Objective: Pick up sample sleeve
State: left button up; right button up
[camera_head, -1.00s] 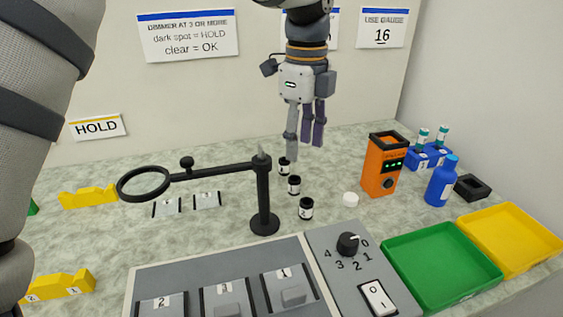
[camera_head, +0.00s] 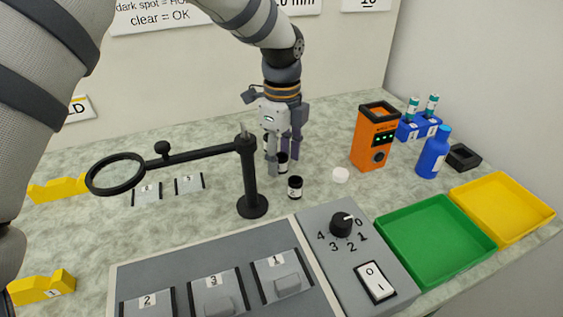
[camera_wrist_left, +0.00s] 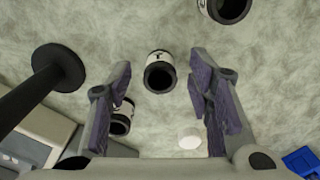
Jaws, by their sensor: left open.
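Three sample sleeves, short black cylinders with white labels, stand on the speckled bench. In the head view the front one (camera_head: 295,188) is clear, the middle one (camera_head: 282,160) shows between my fingers, and the back one (camera_head: 266,143) is mostly hidden. My left gripper (camera_head: 284,165) is open and points down around the middle sleeve. In the left wrist view one sleeve (camera_wrist_left: 160,73) lies between the open fingertips (camera_wrist_left: 159,66); another (camera_wrist_left: 121,119) is partly behind the left finger, and a third (camera_wrist_left: 230,8) is cut off at the top. My right gripper is not in view.
A black magnifier stand (camera_head: 251,180) stands left of the sleeves. A white cap (camera_head: 340,175) and an orange device (camera_head: 374,140) are to the right. A grey control panel (camera_head: 330,260), green tray (camera_head: 480,262) and yellow tray (camera_head: 540,230) line the front.

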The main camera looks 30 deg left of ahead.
pick_arm(q)
jog(key=c, duration=0.9)
jog(key=shift+o, duration=0.2)
jog(key=shift+r, duration=0.1)
notch_tip(320, 180, up, 10)
jog(key=shift+c, duration=0.5)
